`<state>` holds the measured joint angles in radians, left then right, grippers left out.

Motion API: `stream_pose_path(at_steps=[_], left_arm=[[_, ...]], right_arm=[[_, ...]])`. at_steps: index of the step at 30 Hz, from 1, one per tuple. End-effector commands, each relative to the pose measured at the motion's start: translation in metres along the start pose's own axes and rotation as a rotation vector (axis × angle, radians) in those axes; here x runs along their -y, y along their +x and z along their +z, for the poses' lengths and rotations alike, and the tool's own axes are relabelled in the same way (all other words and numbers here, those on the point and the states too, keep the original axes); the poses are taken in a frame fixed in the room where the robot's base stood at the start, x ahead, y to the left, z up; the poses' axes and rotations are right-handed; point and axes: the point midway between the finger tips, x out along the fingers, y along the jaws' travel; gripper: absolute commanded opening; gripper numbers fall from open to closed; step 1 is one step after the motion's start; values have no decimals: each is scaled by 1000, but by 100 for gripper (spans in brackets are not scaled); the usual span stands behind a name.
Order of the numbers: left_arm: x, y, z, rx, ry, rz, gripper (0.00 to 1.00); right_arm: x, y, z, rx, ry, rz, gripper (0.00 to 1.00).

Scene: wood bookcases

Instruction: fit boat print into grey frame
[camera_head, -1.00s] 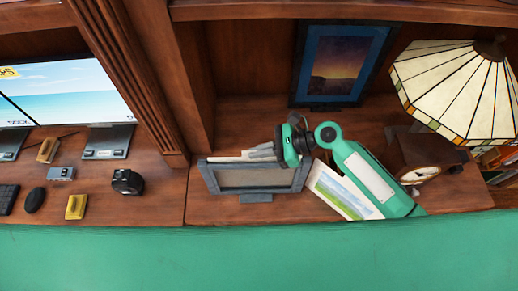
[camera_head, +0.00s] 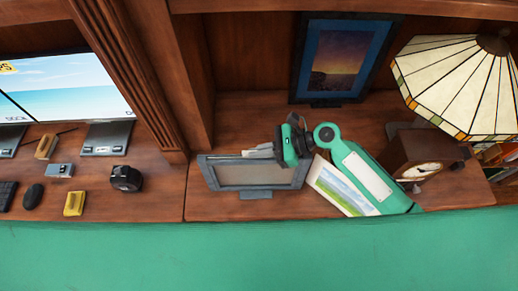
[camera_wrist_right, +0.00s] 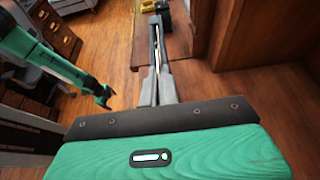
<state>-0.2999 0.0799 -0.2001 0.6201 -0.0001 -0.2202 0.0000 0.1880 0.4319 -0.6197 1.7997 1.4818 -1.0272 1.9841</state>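The grey frame (camera_head: 298,178) stands upright on the wooden desk in the head view, left of my right arm. A thin pale strip, the top edge of the boat print (camera_head: 225,157), shows just behind the frame's top bar; its picture side is hidden. My right gripper (camera_head: 258,152) is shut on the print at the frame's top, near its right end. In the right wrist view the fingers (camera_wrist_right: 159,88) close on a thin light sheet seen edge-on. How deep the print sits in the frame is hidden. My left gripper (camera_wrist_right: 104,95) hangs away at the left there, too small to read.
A landscape print (camera_head: 340,188) lies partly under my right arm. A blue-matted picture (camera_head: 338,62) stands behind, with a clock (camera_head: 412,158) and stained-glass lamp (camera_head: 455,80) at right. A wooden upright (camera_head: 125,75) divides off the monitor side.

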Motion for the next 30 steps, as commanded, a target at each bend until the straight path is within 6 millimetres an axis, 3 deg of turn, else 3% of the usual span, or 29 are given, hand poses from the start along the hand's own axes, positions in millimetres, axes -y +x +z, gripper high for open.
stream_pose_path(at_steps=[1,5,6,17,22,30], left_arm=[[0,1,0,0,0,0,84],[0,0,0,0,0,0,84],[0,0,0,0,0,0,84],[0,4,0,0,0,0,84],[0,15,1,0,0,0,84],[-1,35,3,0,0,0,84]], right_arm=[[0,1,-1,0,0,0,0],[0,0,-1,0,0,0,26],[0,0,-1,0,0,0,28],[0,-6,-2,-1,-1,-1,28],[0,-32,-5,-3,-3,-1,28],[0,-92,-6,-4,-2,-1,28]])
